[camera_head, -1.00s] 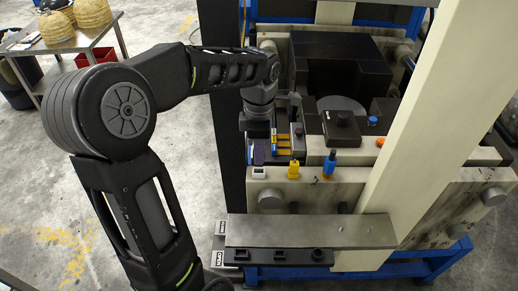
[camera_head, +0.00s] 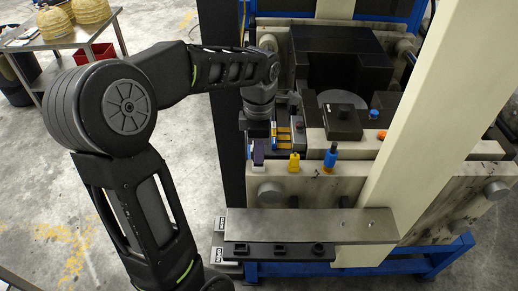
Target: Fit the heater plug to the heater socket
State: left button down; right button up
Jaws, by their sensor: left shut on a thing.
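A small dark purple block (camera_head: 258,152), which looks like the heater plug, is at the left end of the press's front ledge. My left gripper (camera_head: 259,136) is directly behind and above it and is shut on it. The white heater socket is hidden now behind or under the block. I cannot tell whether the plug is seated in it or only close over it. A yellow plug (camera_head: 294,163) and a blue plug (camera_head: 331,156) stand upright on the same ledge to the right. My right gripper is out of view.
A dark press post stands close left of the gripper, and a wide cream post (camera_head: 418,120) rises at the right. A grey metal shelf (camera_head: 310,224) juts out below the ledge. A side table (camera_head: 65,38) with woven domes is far left.

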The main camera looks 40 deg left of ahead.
pick_arm(q)
jog(key=shift+f+b, duration=0.55)
jog(key=shift+f, duration=0.25)
dwell(0.7)
jog(key=c, duration=1.3)
grip_release()
jog(key=shift+r+b, duration=0.35)
jog(key=shift+r, duration=3.6)
